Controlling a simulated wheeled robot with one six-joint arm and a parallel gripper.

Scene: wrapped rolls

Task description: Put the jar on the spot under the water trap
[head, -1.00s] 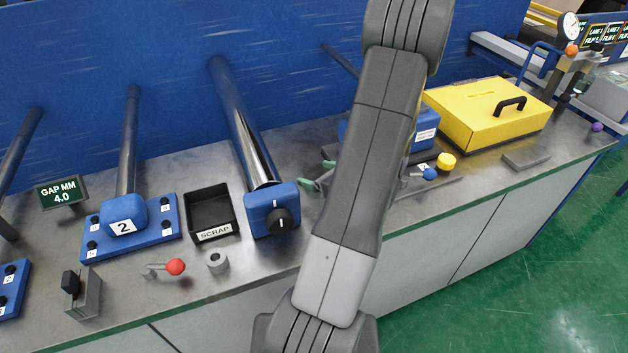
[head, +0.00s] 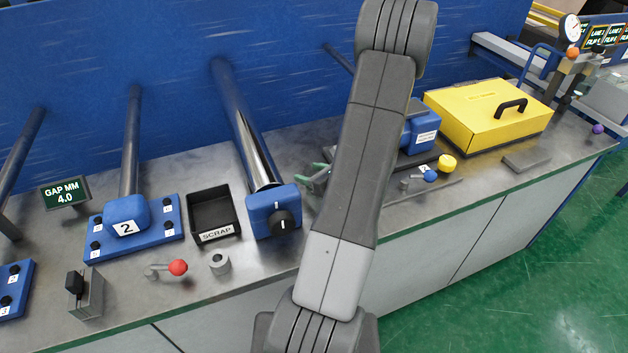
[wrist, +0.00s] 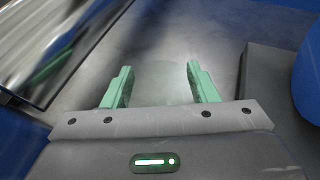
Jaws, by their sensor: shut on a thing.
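My gripper (head: 314,176) shows its green fingers partly behind my arm in the head view, low over the bench right of the blue roller block. In the wrist view my gripper (wrist: 160,78) has its fingers apart, around a very faint, clear shape that I take for the jar (wrist: 160,88). Its outline and contents are too faint to make out. I cannot pick out the water trap or the spot under it; my arm covers part of the bench there.
A blue roller block (head: 272,212) and a black scrap tray (head: 213,214) stand left of my gripper. A blue box (head: 421,135) and a yellow case (head: 487,115) stand to the right. A red-knobbed lever (head: 178,267) and a small grey ring (head: 220,264) are near the front edge.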

